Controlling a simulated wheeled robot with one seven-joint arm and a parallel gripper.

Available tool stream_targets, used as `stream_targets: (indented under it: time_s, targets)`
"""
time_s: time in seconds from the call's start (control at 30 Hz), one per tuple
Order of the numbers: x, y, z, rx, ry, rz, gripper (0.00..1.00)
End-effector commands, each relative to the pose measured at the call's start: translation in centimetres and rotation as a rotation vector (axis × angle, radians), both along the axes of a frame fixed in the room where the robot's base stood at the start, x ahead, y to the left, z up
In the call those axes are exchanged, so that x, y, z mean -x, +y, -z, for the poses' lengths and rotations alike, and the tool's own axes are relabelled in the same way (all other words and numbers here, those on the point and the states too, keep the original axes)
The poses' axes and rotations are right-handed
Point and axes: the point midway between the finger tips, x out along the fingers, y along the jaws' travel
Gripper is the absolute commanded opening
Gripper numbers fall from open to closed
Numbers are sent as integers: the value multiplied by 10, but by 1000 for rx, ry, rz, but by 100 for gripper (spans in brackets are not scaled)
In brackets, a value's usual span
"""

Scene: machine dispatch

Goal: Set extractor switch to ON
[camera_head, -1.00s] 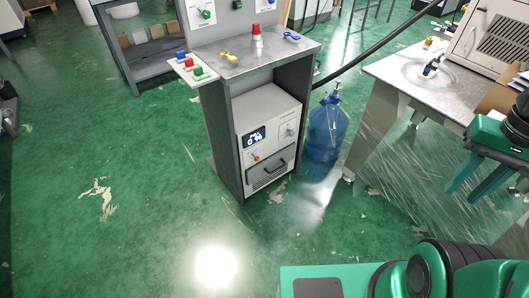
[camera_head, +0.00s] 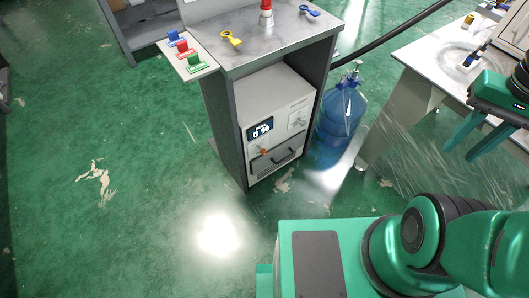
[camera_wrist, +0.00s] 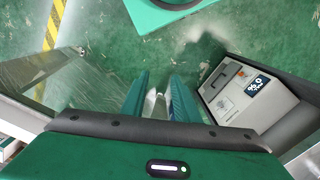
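A white machine (camera_head: 270,92) with a dark display reading 0 % (camera_head: 260,130) stands inside a grey cabinet (camera_head: 226,110). Its front has an orange-red knob (camera_head: 263,151) and a small switch panel (camera_head: 298,120); I cannot read the switch setting or tell which control is the extractor switch. The machine also shows in the wrist view (camera_wrist: 258,100), right of the fingers. My gripper (camera_head: 468,141) is open and empty at the right of the head view, well away from the machine. Its two spread fingers (camera_wrist: 158,100) also show in the wrist view, with nothing between them.
A blue water bottle (camera_head: 341,120) stands right of the cabinet. A table (camera_head: 425,62) is near my gripper. Red, blue and green blocks (camera_head: 185,50) lie on a side shelf; yellow (camera_head: 231,38) and blue (camera_head: 309,10) tags lie on top. The floor in front is clear.

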Motion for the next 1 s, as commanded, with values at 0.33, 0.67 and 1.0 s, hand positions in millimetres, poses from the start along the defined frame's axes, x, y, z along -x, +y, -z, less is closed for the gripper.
stream_targets:
  time_s: [0.33, 0.67, 1.0]
  targets:
    - [-43, -16, 11, 88, -48, -92, 28]
    - [-179, -32, 65, 269, -159, -359, 28]
    - [-305, 1, 147, 395, -307, -665, 28]
